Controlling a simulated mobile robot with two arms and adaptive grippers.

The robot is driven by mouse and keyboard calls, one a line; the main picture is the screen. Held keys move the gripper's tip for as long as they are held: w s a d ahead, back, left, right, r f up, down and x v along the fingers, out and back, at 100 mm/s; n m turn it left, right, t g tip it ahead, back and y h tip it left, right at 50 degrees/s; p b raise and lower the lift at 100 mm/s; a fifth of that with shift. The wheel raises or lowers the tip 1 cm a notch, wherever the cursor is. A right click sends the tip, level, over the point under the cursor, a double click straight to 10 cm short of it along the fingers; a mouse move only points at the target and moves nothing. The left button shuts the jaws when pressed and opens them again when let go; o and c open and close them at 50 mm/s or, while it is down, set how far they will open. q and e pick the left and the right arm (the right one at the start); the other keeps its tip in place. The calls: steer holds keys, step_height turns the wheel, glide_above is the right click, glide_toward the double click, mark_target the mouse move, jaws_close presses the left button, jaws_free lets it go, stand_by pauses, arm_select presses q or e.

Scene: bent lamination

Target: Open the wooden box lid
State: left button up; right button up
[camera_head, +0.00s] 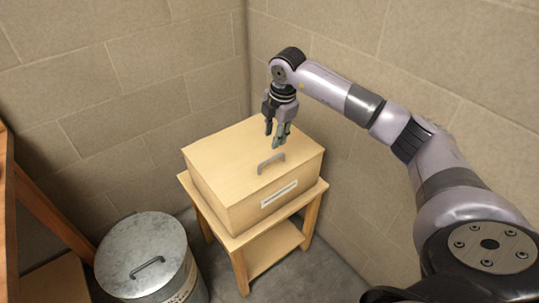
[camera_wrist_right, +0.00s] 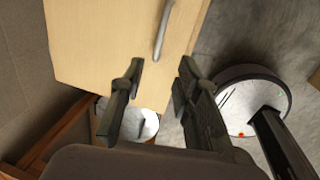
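The wooden box (camera_head: 240,172) stands on a small wooden table, and its lid looks closed. A grey metal handle (camera_head: 271,162) is on top of the lid near the front; it also shows in the right wrist view (camera_wrist_right: 163,30). My right gripper (camera_head: 277,140) is above the lid, just behind the handle in the head view, pointing down. In the right wrist view its fingers (camera_wrist_right: 157,80) are apart with nothing between them, and the handle lies beyond the fingertips. My left gripper is in neither view.
The small wooden table (camera_head: 240,240) stands in a corner between block walls (camera_head: 140,70). A metal bin (camera_head: 145,250) with a handled lid is at the lower left. A wooden frame (camera_head: 50,215) is at the left edge. Grey floor (camera_head: 330,285) is clear at the front right.

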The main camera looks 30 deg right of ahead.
mark_target(269, 160)
steer(key=f, duration=0.3)
steer(key=w+f, duration=0.1)
steer(key=f, duration=0.3)
steer(key=w+f, duration=0.1)
steer(key=f, duration=0.2)
steer(key=shift+a+f, duration=0.15)
steer(key=shift+f, duration=0.05)
steer(key=shift+c, duration=0.6)
jaws_close()
